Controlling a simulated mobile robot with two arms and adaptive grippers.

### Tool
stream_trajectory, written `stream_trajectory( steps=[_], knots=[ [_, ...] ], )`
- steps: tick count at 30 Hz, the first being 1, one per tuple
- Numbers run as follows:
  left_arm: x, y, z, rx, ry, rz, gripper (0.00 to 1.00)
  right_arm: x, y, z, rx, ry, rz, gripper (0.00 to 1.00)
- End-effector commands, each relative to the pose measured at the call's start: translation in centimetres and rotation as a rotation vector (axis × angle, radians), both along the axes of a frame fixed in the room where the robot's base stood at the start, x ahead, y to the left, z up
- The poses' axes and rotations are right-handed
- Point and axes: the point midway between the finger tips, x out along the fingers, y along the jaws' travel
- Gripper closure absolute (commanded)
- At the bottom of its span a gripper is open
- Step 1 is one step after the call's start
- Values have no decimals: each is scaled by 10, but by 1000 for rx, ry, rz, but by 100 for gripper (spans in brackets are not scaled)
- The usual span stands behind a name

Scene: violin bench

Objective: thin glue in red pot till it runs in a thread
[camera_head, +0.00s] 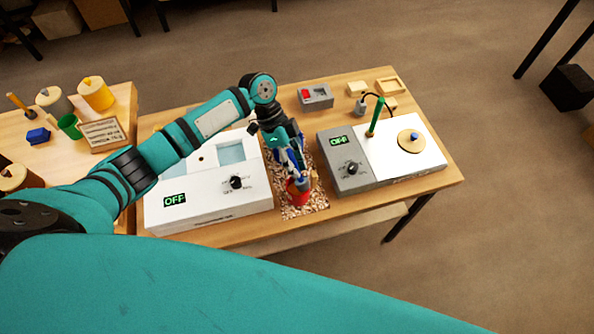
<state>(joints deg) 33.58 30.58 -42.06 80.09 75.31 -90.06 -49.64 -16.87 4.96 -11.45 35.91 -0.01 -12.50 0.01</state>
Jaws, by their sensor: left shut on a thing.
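The red pot (294,197) stands low on a patch of wood shavings (312,206) between the two white-topped devices. My left gripper (297,178) reaches down from above and is shut at the pot's upper part. The fingers hide most of the rim, and the grip itself is hard to see. The glue inside the pot is not visible. My right gripper is not in view.
The left device (215,205) has a water-blue basin, a knob and a display reading OFF. The right device (430,150) has a knob, a green upright stick and a round wooden lid. A grey box (316,96) and small wooden trays (390,85) lie behind. Pots crowd the left table.

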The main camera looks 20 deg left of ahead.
Motion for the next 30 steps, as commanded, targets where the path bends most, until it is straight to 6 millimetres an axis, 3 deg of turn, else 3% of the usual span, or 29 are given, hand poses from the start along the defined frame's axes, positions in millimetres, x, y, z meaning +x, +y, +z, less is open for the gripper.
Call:
stream_trajectory(
  steps=[1, 13, 30],
  knots=[
    [2, 2, -6, -35, 17, 5, 100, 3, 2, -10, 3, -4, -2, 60],
    [6, 8, -11, -229, 122, 1, 100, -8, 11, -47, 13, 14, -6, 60],
    [7, 10, -8, -281, 151, -1, 100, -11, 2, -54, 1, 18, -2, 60]
  ],
)
